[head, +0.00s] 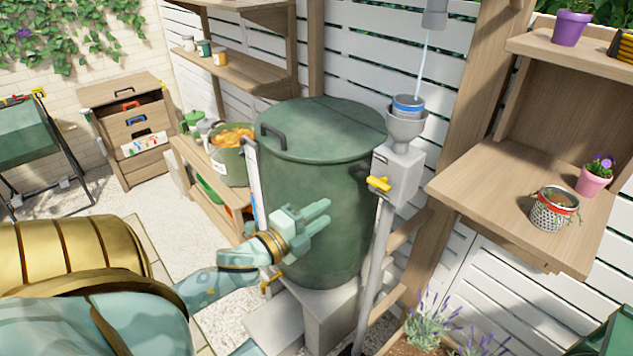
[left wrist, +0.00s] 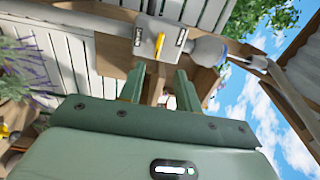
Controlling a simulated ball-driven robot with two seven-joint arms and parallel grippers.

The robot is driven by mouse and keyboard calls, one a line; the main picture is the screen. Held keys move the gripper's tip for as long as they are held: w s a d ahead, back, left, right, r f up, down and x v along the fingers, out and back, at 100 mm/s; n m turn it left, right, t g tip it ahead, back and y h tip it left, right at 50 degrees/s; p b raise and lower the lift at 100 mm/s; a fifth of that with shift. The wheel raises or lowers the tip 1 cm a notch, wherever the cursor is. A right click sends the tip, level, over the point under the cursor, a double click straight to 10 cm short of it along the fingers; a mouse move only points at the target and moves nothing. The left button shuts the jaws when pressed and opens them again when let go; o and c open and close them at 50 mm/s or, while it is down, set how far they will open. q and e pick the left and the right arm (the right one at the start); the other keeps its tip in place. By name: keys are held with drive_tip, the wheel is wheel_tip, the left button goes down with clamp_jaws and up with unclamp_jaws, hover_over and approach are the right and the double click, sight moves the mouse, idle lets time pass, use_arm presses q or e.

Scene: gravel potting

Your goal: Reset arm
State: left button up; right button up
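My left arm comes in from the left in the head view. Its pale green left gripper (head: 322,213) hangs in the air in front of the large dark green lidded barrel (head: 320,190). In the left wrist view its two fingers (left wrist: 160,88) stand apart with a gap between them, so it is open, and nothing is held. Beyond the fingers that view shows a grey box with a yellow lever (left wrist: 159,46). My right gripper is in neither view.
Right of the barrel stands a grey post with a yellow lever (head: 379,184) and a blue-banded cup (head: 408,106) under a thin stream. A wooden shelf (head: 490,190) holds a wire-mesh pot (head: 553,210) and a pink pot (head: 592,180). Lavender (head: 435,318) grows below. Gravel lies left.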

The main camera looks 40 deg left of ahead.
use_arm(q)
drive_tip(key=shift+s, duration=0.3)
idle(0.4)
